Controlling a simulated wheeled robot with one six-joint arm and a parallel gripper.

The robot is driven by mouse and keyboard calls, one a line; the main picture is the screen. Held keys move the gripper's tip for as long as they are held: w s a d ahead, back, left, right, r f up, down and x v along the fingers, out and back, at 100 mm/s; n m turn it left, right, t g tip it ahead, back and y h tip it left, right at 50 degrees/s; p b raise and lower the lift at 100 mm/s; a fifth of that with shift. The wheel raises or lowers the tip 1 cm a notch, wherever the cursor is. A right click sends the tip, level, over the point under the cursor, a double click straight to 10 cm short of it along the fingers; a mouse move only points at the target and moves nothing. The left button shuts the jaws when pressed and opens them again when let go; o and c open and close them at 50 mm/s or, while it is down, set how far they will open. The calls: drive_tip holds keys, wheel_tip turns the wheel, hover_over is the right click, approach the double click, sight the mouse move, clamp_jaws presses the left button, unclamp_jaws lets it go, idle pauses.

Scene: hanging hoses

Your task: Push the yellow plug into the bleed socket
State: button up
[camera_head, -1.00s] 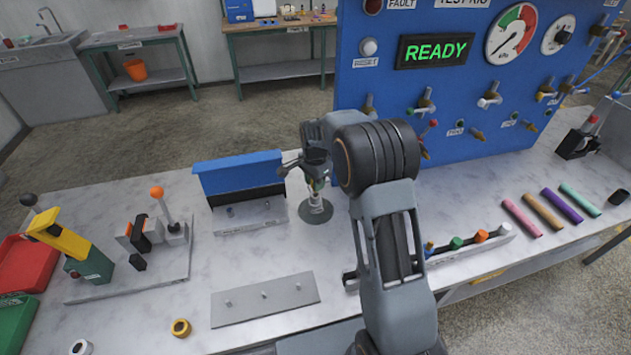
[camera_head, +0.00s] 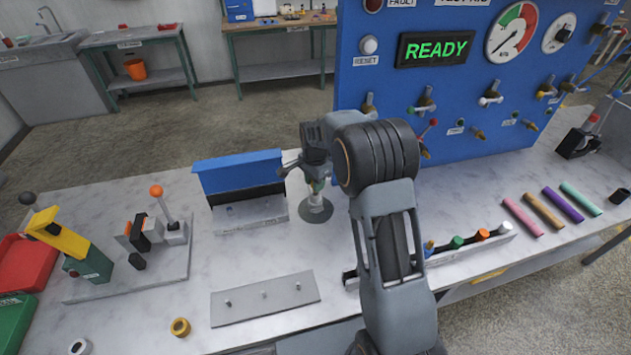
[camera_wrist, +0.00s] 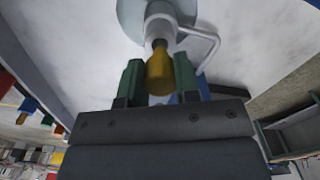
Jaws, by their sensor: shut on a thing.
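The yellow plug (camera_wrist: 160,72) sits between the green fingertips of my gripper (camera_wrist: 160,84) in the wrist view, with my gripper shut on it. Its dark narrow tip points at the white bleed socket (camera_wrist: 160,22) and meets or nearly meets its mouth; I cannot tell how deep it is. In the head view my gripper (camera_head: 317,184) points down just above the socket's upright post (camera_head: 316,205), which stands on a round grey base. The plug is mostly hidden by my gripper there.
A blue-backed holder (camera_head: 240,180) stands just left of the socket. A blue panel (camera_head: 460,120) with valves and a READY display rises behind and to the right. A rack with coloured caps (camera_head: 470,243) lies to the right. A grey plate with pegs (camera_head: 265,300) lies in front.

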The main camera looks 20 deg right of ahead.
drive_tip(key=shift+f+b, duration=1)
drive_tip(key=shift+f, duration=0.55)
drive_tip(key=o, duration=1)
drive_tip(key=shift+o, duration=0.2)
wheel_tip(320, 180, up, 14)
drive_tip(key=shift+f, duration=0.1)
